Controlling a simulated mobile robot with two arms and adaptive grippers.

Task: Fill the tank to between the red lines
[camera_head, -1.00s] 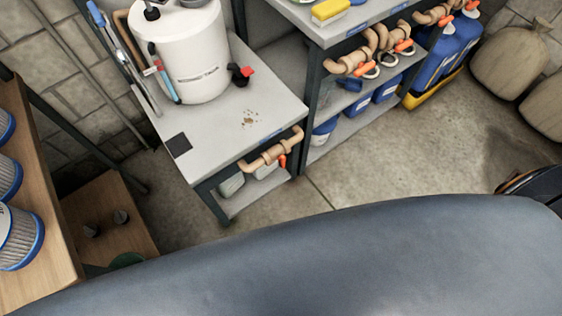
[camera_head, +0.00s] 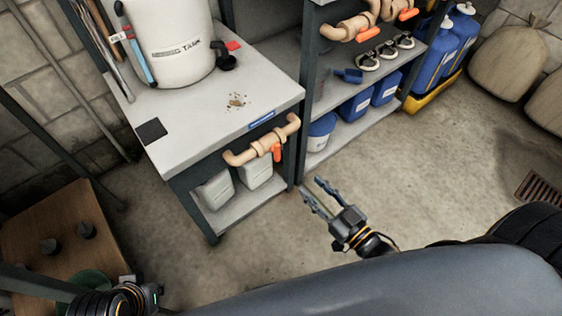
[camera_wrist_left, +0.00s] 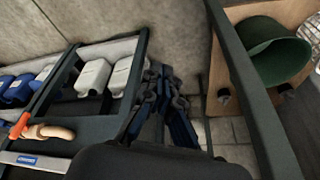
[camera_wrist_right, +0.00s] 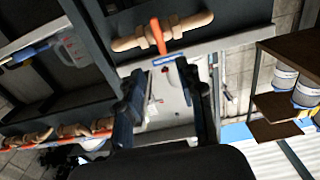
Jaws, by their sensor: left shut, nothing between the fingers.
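The white tank (camera_head: 175,42) stands on the grey bench at upper left in the head view, its top cut off. A black tap with a red handle (camera_head: 229,52) is at its lower right. A thin blue and red piece (camera_head: 139,55) stands at its left side; I cannot make out red lines. My right gripper (camera_head: 318,193) is open and empty over the floor, right of the bench. Its spread fingers show in the right wrist view (camera_wrist_right: 165,75). My left gripper is partly seen at bottom left; in the left wrist view its fingers (camera_wrist_left: 163,75) are together and empty.
A beige pipe with an orange valve handle (camera_head: 277,152) runs along the bench front (camera_head: 205,135). White jugs (camera_head: 216,190) sit below. Shelving at right holds blue containers (camera_head: 356,106). A wooden stand (camera_head: 35,230) is at left. Open floor lies in front.

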